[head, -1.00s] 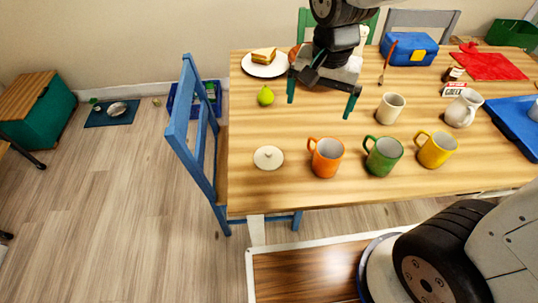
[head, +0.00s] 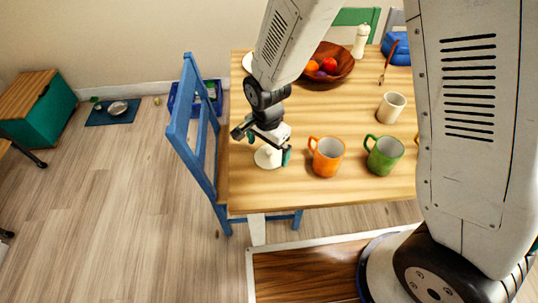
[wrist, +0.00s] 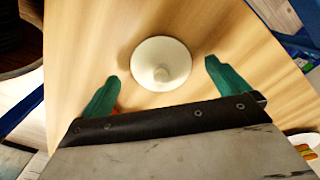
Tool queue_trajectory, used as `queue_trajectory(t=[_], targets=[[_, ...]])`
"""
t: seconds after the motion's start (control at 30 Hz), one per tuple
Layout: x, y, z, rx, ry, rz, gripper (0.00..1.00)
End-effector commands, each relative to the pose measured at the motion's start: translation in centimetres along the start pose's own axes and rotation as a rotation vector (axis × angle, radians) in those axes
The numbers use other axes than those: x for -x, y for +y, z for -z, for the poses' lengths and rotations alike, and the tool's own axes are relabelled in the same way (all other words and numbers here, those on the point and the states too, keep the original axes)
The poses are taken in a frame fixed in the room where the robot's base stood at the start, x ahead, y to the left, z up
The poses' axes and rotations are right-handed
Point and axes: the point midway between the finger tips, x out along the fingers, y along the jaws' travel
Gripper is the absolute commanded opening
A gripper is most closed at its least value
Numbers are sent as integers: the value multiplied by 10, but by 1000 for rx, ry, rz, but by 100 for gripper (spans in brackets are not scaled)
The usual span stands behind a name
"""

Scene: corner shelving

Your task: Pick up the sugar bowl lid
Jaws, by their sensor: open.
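The sugar bowl lid (head: 266,158) is a cream disc with a small knob, lying flat on the wooden table near its left front edge. The wrist view shows the lid (wrist: 161,63) knob up, just ahead of the fingertips and between their lines. My gripper (wrist: 162,82) is open and empty, with one green finger on each side of the lid. In the head view, my gripper (head: 268,152) is right over the lid and hides part of it. How far the fingertips are above the table I cannot tell exactly.
An orange mug (head: 327,158) stands close to the right of my gripper, with a green mug (head: 384,155) beyond it. A white mug (head: 391,107) and a bowl of fruit (head: 327,83) are farther back. A blue chair (head: 190,140) stands at the table's left edge.

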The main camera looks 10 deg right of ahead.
Motion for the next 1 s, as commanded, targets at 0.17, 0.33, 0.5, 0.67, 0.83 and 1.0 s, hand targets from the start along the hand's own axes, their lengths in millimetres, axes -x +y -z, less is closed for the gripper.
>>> queue_trajectory(t=[0.17, 0.33, 0.5, 0.67, 0.83, 1.0], targets=[[-20, 0, 0, 0, 1, -1, 100], [-21, 0, 0, 0, 1, 0, 100], [-21, 0, 0, 1, 1, 0, 78], [-21, 0, 0, 1, 1, 0, 54], [-21, 0, 0, 1, 1, 0, 54], [-15, -1, 0, 1, 2, 3, 54]])
